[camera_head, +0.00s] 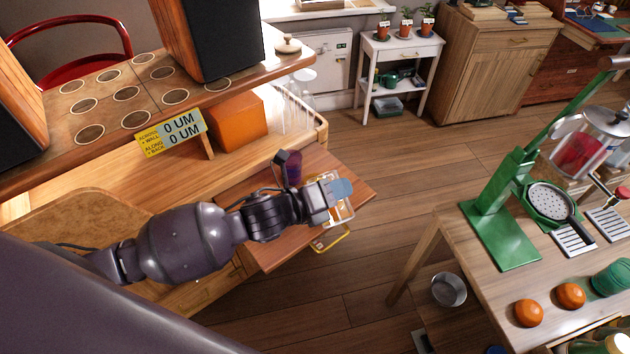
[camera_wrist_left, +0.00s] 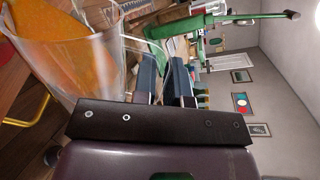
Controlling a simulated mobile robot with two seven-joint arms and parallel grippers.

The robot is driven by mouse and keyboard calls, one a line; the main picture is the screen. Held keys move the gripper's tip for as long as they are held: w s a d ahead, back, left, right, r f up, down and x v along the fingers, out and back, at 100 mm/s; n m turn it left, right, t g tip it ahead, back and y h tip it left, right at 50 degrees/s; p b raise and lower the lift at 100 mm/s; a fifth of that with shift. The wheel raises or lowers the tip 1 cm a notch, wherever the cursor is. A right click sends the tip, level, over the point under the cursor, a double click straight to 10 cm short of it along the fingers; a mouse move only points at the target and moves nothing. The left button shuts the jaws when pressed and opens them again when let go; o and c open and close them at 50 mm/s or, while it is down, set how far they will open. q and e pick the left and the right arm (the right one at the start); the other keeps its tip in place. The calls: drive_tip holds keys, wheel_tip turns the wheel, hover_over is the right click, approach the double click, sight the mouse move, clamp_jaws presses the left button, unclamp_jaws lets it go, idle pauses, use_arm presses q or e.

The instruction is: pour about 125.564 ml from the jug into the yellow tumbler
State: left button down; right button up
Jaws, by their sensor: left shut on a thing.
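My left gripper (camera_head: 333,192) is shut on the clear glass jug (camera_head: 345,213), at the right end of the wooden board. In the left wrist view the jug (camera_wrist_left: 115,55) stands at the fingers (camera_wrist_left: 165,82) and holds orange liquid (camera_wrist_left: 62,42). That view is rolled sideways, so I cannot tell how far the jug is tilted. A thin yellow outline (camera_head: 330,241), possibly the yellow tumbler's rim, shows below the jug in the head view; a yellow curve (camera_wrist_left: 32,112) also shows in the left wrist view. The tumbler's body and contents are not clear. My right gripper is out of view.
A dark purple cup (camera_head: 292,168) stands close behind my left wrist on the wooden board (camera_head: 350,180). A shelf with a yellow sign (camera_head: 172,133) and an orange box (camera_head: 236,116) lie behind. A green press (camera_head: 512,195) stands on the right table; open floor lies between.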

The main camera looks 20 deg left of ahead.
sight(334, 177)
use_arm(q)
drive_tip(key=shift+w+a+r+n, duration=0.3)
drive_tip(key=shift+r+n, duration=0.25)
drive_tip(key=shift+w+a+r+n, duration=0.25)
drive_tip(key=shift+w+r+n, duration=0.05)
drive_tip(key=shift+r+n, duration=0.25)
idle(1.6)
drive_tip(key=shift+w+a+r+g+h, duration=0.1)
drive_tip(key=shift+a+g+h, duration=0.05)
drive_tip(key=shift+g+h, duration=0.15)
drive_tip(key=shift+w+a+r+n, duration=0.15)
drive_tip(key=shift+w+a+n, duration=0.1)
drive_tip(key=shift+n, duration=0.05)
